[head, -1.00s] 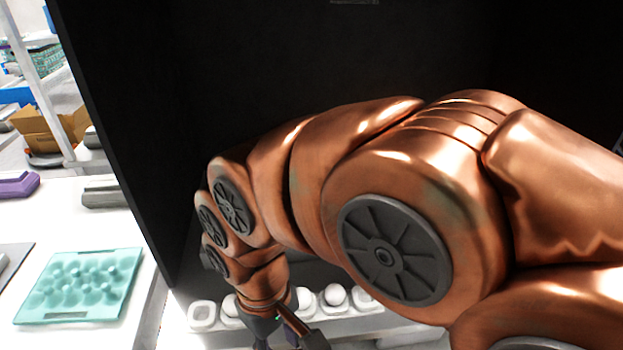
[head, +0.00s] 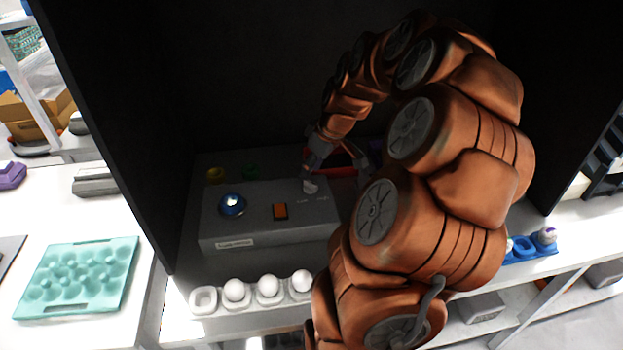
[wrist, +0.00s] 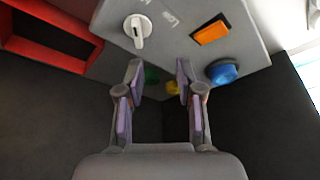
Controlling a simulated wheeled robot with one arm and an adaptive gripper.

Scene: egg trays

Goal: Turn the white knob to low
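The white knob (head: 310,187) sits on the top face of a grey control box (head: 275,232), near its far edge. In the wrist view the white knob (wrist: 138,31) is at the top, with small printed labels beside it, one seeming to read Low. Its raised grip lies roughly upright in that picture.
The box also has an orange switch (head: 280,211) and a blue button (head: 232,204). Yellow (head: 215,175) and green (head: 250,171) round parts are behind it. A red frame (wrist: 50,38) is near the knob. An egg tray (head: 205,301) stands in front. Black walls enclose the sides and back.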

